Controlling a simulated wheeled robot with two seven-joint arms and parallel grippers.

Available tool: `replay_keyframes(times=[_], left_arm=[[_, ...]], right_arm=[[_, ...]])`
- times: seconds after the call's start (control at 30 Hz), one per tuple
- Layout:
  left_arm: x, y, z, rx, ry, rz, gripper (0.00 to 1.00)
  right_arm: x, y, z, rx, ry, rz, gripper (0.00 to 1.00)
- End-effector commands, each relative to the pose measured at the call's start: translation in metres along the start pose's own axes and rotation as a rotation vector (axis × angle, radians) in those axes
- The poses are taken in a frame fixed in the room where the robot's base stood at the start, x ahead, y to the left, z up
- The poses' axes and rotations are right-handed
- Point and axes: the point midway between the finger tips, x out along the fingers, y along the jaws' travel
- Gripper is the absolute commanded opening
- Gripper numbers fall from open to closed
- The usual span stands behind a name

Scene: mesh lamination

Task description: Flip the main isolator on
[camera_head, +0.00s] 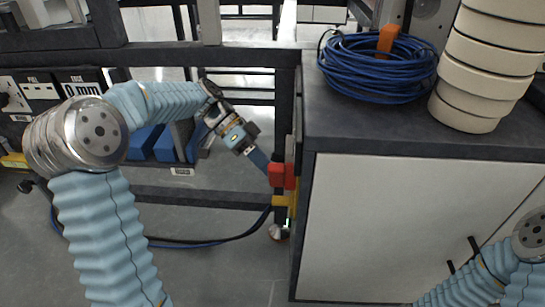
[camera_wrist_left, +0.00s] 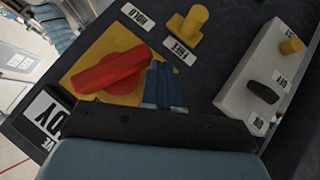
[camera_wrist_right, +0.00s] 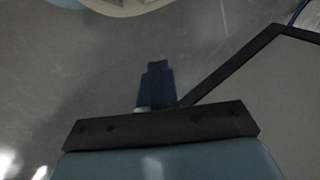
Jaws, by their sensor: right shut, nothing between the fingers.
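The main isolator is a red rotary handle (camera_wrist_left: 110,72) on a yellow plate (camera_wrist_left: 75,82), seen in the left wrist view. The handle lies at a slant. In the head view the red handle (camera_head: 283,175) shows on the cabinet's left side. My left gripper (camera_head: 264,163) reaches it from the left. In the left wrist view its blue fingertips (camera_wrist_left: 164,78) look closed together, just right of the handle's right end. Whether they touch it I cannot tell. My right gripper (camera_wrist_right: 157,75) is shut and empty over the grey floor, away from the isolator.
A yellow knob (camera_wrist_left: 188,24) with labels stands beside the isolator. A grey switch box (camera_wrist_left: 262,85) with a black switch is at the right. A blue cable coil (camera_head: 377,68) and stacked cream rings (camera_head: 482,70) sit on the cabinet top (camera_head: 400,128). Dark frame bars (camera_head: 185,52) cross behind my left arm.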

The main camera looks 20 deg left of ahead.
Motion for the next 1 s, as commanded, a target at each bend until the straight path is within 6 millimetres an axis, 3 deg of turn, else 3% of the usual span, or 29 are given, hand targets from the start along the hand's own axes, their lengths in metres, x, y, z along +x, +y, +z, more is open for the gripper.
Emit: replay_keyframes(times=[0.5, 1.0], left_arm=[[0.013, -0.002, 0.017, 0.000, 0.000, 0.000, 0.00], [0.014, -0.001, 0.017, 0.000, 0.000, 0.000, 0.00]], right_arm=[[0.025, 0.013, -0.001, 0.005, 0.003, 0.004, 0.00], [0.026, 0.012, -0.001, 0.005, 0.002, 0.003, 0.00]])
